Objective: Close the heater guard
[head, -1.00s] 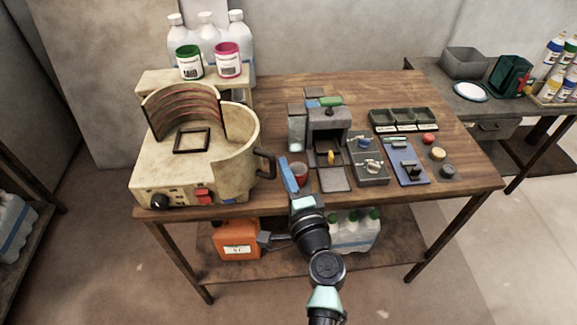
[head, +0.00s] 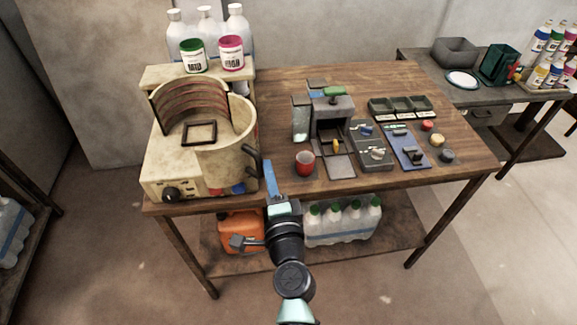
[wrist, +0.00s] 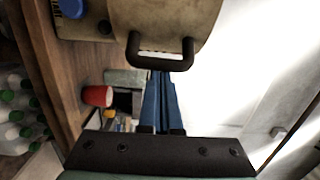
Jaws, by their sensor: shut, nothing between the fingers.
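The heater (head: 158,170) is a cream machine at the table's left end, with ribbed reddish coils (head: 190,108) curving round its back. Its curved cream guard (head: 228,160) stands round the right and front right; the front left is uncovered. The guard's dark handle (head: 252,158) sticks out at the right. The guard (wrist: 180,22) and handle (wrist: 160,65) also show in the wrist view. My gripper (head: 269,168) is shut and empty, its blue fingers (wrist: 161,95) close beside the handle. I cannot tell whether they touch it.
A red cup (head: 305,162) stands right of my gripper. White bottles (head: 236,30) and two tubs stand behind the heater. A square dark frame (head: 199,132) lies on the heater.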

